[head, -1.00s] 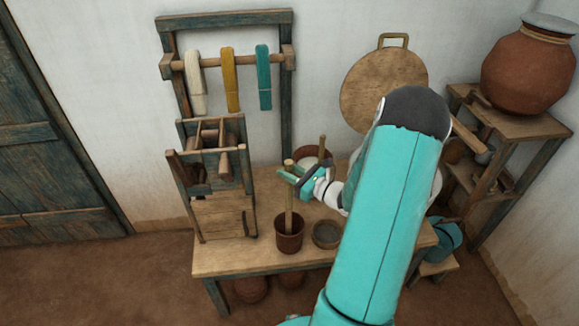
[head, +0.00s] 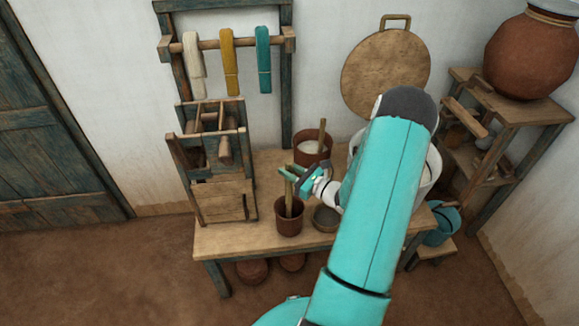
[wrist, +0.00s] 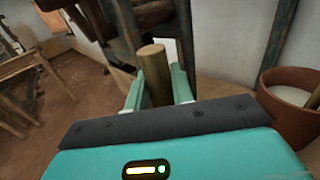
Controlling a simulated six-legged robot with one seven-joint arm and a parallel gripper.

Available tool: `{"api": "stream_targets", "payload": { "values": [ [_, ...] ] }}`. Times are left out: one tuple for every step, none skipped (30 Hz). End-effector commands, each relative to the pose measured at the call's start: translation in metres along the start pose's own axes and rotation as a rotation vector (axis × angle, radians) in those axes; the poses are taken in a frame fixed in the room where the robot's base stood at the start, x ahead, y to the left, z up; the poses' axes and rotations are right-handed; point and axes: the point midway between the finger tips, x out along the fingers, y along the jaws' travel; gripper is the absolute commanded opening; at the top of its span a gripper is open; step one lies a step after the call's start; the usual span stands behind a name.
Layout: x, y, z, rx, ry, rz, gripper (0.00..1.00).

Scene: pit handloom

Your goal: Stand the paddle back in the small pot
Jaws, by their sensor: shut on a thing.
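The paddle (head: 289,198) is a thin wooden stick, roughly upright. My gripper (head: 292,178) is shut on its upper part. In the wrist view the paddle's round top (wrist: 153,62) stands up between the two teal fingers (wrist: 157,88). The small pot (head: 289,222) is a reddish-brown clay pot near the front edge of the table, below my gripper. The paddle's lower part overlaps the pot's mouth and appears to be inside it; whether it touches the bottom is hidden.
The wooden table (head: 230,241) carries a wooden frame stand (head: 222,200) close on the left. A larger pot (head: 307,158) with white contents and another stick is behind. A small dark bowl (head: 326,219) sits right of the small pot. A white vessel (head: 432,172) is partly behind my arm.

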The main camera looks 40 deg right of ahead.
Motion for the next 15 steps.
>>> {"api": "stream_targets", "payload": {
  "values": [
    [0.0001,0.0,-0.0016,0.0,-0.001,0.0,0.01],
    [0.0001,0.0,-0.0023,0.0,-0.001,0.0,0.01],
    [0.0001,0.0,-0.003,0.0,-0.001,0.0,0.01],
    [0.0001,0.0,-0.0034,0.0,-0.001,0.0,0.01],
    [0.0002,0.0,-0.0036,0.0,-0.001,0.0,0.01],
    [0.0001,0.0,-0.0038,0.0,-0.001,0.0,0.01],
    [0.0001,0.0,-0.0038,0.0,-0.001,0.0,0.01],
    [0.0001,0.0,-0.0038,0.0,-0.001,0.0,0.01],
    [0.0001,0.0,-0.0037,0.0,-0.001,0.0,0.01],
    [0.0001,0.0,-0.0037,0.0,-0.001,0.0,0.01],
    [0.0001,0.0,-0.0037,0.0,-0.001,0.0,0.01],
    [0.0002,0.0,-0.0036,0.0,-0.001,0.0,0.26],
    [0.0002,0.0,-0.0036,0.0,-0.001,0.0,0.32],
    [0.0002,0.0,-0.0036,0.0,-0.001,0.0,0.38],
    [0.0001,0.0,-0.0036,0.0,-0.001,0.0,0.45]
  ]
}}
